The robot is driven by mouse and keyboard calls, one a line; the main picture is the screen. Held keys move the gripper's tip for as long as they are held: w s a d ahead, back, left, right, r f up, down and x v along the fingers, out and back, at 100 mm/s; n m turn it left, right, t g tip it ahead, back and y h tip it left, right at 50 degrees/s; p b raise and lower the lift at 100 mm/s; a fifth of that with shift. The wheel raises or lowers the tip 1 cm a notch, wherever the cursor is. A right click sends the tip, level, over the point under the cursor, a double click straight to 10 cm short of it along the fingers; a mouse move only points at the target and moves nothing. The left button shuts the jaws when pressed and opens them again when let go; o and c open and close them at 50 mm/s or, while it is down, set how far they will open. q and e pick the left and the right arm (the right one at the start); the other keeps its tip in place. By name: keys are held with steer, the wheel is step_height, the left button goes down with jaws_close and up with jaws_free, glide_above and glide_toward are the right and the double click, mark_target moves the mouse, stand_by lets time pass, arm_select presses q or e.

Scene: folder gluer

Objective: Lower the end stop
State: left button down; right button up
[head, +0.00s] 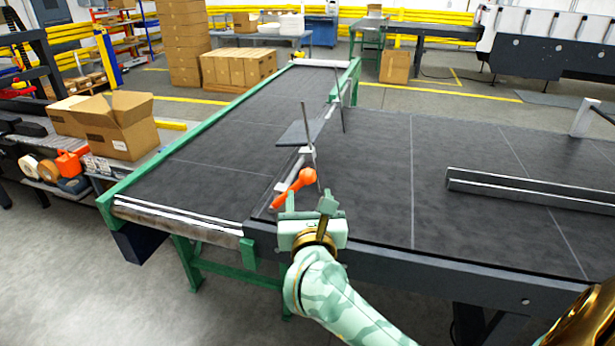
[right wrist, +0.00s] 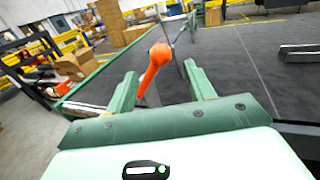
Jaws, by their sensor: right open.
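The orange lever with a ball knob (head: 306,176) stands tilted at the near end of the rail between the two belts. I take the dark grey plate (head: 299,133) beyond it, beside thin upright rods, to be the end stop; it appears raised above the belt. My right gripper (head: 309,202) is open just on the near side of the lever. In the right wrist view the orange lever (right wrist: 152,72) shows between the two spread fingers (right wrist: 161,85), its knob toward the top. I cannot tell whether a finger touches it. My left gripper is out of view.
A green-framed conveyor (head: 215,145) runs away at left, and a wide dark table (head: 380,190) spreads at right. A long grey bar (head: 530,190) lies on the table. An open carton (head: 122,138) stands left of the conveyor. The table surface between lever and bar is clear.

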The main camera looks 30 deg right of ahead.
mark_target(308, 180)
steer(key=x, duration=0.8)
steer(key=shift+w+d+b, duration=0.15)
steer(key=shift+d+b, duration=0.05)
steer(key=shift+b, duration=0.1)
jaws_close()
steer(key=shift+r, duration=0.1)
